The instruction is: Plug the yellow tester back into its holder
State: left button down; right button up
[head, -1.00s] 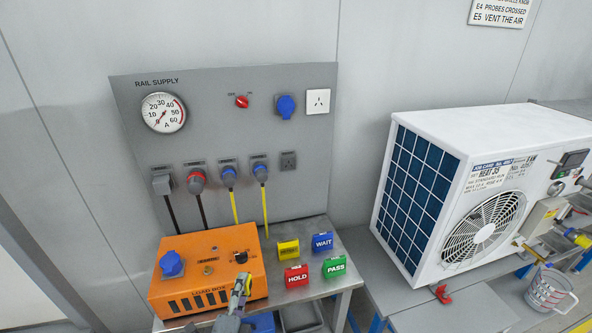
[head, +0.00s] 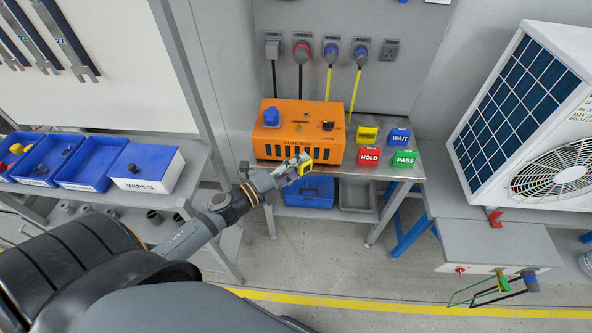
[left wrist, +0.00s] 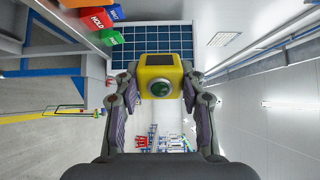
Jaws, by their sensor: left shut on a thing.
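The yellow tester (head: 305,164) is a small yellow block held in my left gripper (head: 300,166). In the left wrist view the tester (left wrist: 159,66) sits between the two fingers, which press on its sides. Its near face has a dark panel on top and a round green-centred part below. In the head view the tester appears in front of the orange load box's lower right edge, above the floor and apart from the bench. I cannot tell which thing is its holder. My right gripper is not in view.
The orange load box (head: 295,128) stands on a metal bench beside yellow, blue WAIT (head: 399,136), red HOLD (head: 369,157) and green PASS (head: 404,159) blocks. Blue bins (head: 90,163) are at left, a white unit (head: 520,115) at right. Floor in front is clear.

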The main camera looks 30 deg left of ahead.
pick_arm(q)
jog(key=s+d+r+m+g+h, duration=0.2)
jog(key=s+d+r+h, duration=0.1)
jog(key=d, duration=0.4)
jog(key=s+d+r+m+g+h, duration=0.3)
jog(key=d+r, duration=0.2)
jog(key=d, duration=0.2)
jog(key=shift+s+r+m, duration=0.3)
jog(key=shift+s+r, duration=0.05)
jog(key=shift+s, duration=0.05)
